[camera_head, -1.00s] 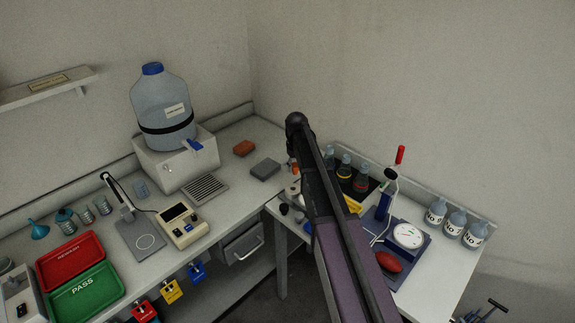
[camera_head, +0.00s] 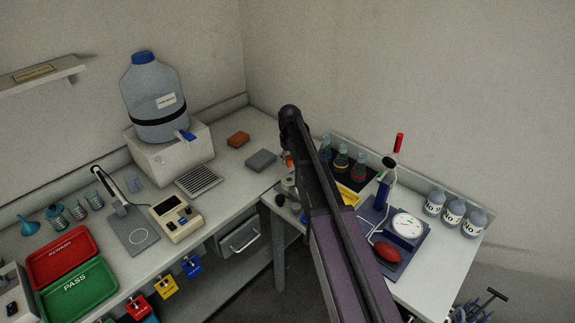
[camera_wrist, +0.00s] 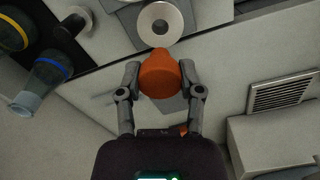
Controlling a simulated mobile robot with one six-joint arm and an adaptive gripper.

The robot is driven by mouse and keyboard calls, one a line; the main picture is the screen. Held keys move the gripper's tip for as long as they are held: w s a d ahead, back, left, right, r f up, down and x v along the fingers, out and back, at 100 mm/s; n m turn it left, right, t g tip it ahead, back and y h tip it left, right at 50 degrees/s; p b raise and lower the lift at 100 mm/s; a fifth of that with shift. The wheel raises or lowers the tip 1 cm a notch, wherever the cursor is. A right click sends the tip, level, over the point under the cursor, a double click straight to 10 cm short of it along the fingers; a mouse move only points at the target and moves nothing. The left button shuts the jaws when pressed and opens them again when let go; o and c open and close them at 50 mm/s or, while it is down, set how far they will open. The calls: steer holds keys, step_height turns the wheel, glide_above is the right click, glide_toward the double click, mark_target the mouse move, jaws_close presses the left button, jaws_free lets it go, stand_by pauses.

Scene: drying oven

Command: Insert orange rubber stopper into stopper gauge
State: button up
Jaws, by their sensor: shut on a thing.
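My gripper (camera_wrist: 160,67) is shut on the orange rubber stopper (camera_wrist: 160,76) in the wrist view, one fingertip on each side. A pale round ring with a dark central hole (camera_wrist: 160,38), which looks like the stopper gauge, lies just beyond the stopper. In that picture the stopper's tip overlaps the ring's near edge; whether they touch I cannot tell. In the head view a bit of orange (camera_head: 288,160) shows left of my arm, above a pale round piece (camera_head: 290,181). My arm hides the gripper there.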

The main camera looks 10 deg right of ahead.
mark_target(289, 167)
steer(key=shift+f, duration=0.45)
steer(key=shift+s, duration=0.1)
steer(key=shift+r, duration=0.1)
steer(key=shift+f, duration=0.2)
steer(key=shift+f+b, duration=2.35)
steer(key=shift+b, duration=0.25)
steer(key=shift+f+b, duration=1)
steer(key=shift+b, duration=0.05)
stand_by(0.4)
steer(key=o, duration=1)
